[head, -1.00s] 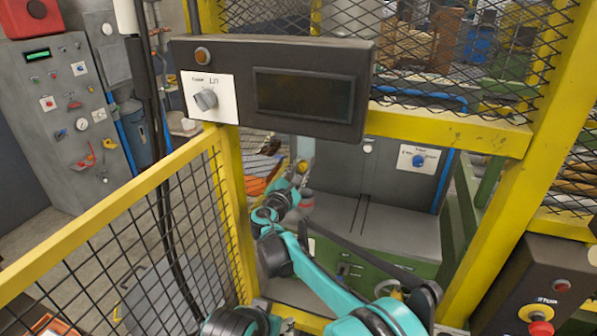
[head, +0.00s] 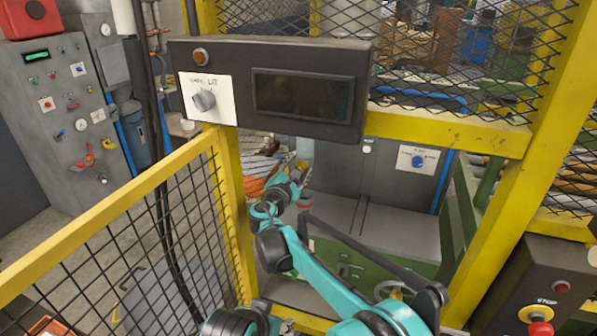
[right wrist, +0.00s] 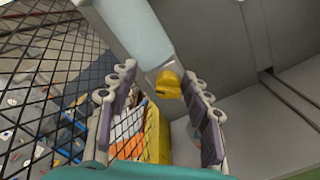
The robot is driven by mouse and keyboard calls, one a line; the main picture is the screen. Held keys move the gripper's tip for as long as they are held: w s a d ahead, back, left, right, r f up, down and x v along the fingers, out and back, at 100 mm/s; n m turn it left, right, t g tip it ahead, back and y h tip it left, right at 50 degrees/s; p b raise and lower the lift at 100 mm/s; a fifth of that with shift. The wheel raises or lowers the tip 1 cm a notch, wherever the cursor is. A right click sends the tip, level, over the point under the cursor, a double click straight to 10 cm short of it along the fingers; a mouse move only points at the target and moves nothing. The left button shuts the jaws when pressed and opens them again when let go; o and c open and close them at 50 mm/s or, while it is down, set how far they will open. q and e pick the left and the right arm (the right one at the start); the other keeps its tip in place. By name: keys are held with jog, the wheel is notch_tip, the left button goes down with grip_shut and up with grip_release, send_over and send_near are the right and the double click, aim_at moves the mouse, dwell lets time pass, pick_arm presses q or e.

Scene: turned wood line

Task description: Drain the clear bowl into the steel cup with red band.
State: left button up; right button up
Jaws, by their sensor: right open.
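The clear bowl (head: 304,148) hangs below the dark panel in the head view, small and partly hidden. In the right wrist view the pale bowl (right wrist: 138,32) comes down from the top, with a yellow knob (right wrist: 168,83) at its lower end. My right gripper (right wrist: 159,76) is open, its two fingers on either side of the knob in that view; I see no clear contact. In the head view my right gripper (head: 299,176) is small, just below the bowl. The steel cup with red band (head: 306,202) stands on the grey surface below, partly hidden by my arm. My left gripper is not in view.
A yellow mesh fence (head: 110,215) stands at the left, and a yellow post and beam (head: 450,133) frame the opening. The dark panel (head: 280,88) hangs above my right arm. A grey bench top (head: 395,228) has clear room right of the cup.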

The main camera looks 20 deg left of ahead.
notch_tip(320, 180, up, 8)
jog(key=shift+r, duration=0.15)
dwell(0.6)
